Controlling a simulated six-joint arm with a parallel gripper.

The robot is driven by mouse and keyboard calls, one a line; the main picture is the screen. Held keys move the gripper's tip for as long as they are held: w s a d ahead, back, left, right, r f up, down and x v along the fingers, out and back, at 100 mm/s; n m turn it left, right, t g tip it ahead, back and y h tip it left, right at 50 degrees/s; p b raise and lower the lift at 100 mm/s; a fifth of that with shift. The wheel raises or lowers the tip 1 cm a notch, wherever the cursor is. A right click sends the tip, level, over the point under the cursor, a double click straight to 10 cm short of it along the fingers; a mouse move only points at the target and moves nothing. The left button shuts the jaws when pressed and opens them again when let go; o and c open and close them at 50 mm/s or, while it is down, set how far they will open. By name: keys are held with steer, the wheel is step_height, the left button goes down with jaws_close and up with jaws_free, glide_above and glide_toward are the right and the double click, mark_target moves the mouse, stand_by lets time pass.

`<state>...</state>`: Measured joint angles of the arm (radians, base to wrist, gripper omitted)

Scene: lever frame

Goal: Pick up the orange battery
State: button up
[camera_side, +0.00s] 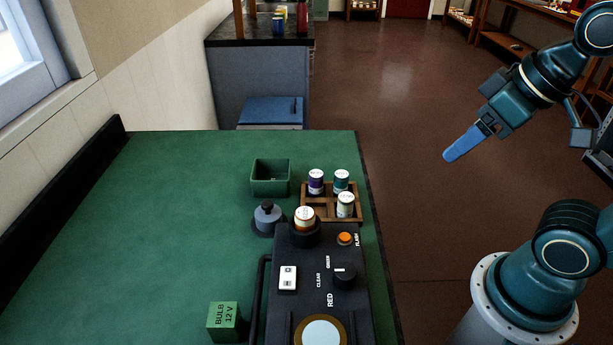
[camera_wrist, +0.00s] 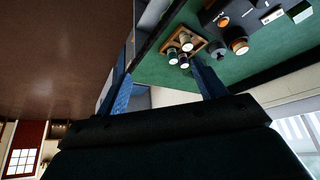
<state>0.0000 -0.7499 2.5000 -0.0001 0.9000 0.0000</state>
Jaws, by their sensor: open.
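The battery with an orange-brown band and cream top (camera_side: 304,218) stands upright in a round black holder on the dark control box (camera_side: 330,262). It also shows in the wrist view (camera_wrist: 239,46) at the upper right. My gripper (camera_side: 452,155) hangs in the air to the right of the bench, well apart from the battery. In the wrist view its two blue fingers (camera_wrist: 160,85) are spread with nothing between them.
A wooden rack (camera_side: 322,217) behind the box holds purple, teal and pale batteries. A green open bin (camera_side: 270,178), a grey knobbed piece (camera_side: 267,218) and a green bulb box (camera_side: 224,320) stand on the green bench (camera_side: 160,230). Its left side is mostly clear.

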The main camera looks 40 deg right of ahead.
stand_by(0.4)
steer(key=c, duration=0.4)
steer(key=shift+o, duration=0.2)
steer(key=w+a+r+n+g, duration=0.1)
steer(key=w+a+n+g, duration=0.1)
steer(key=w+a+n, duration=0.5)
steer(key=w+a+r+n+g, duration=0.1)
steer(key=w+a+n+g, duration=0.2)
steer(key=w+a+n, duration=0.5)
steer(key=a+n, duration=0.3)
steer(key=a, duration=0.1)
steer(key=shift+a+g, duration=0.3)
steer(key=shift+a, duration=0.1)
steer(key=shift+w, duration=0.1)
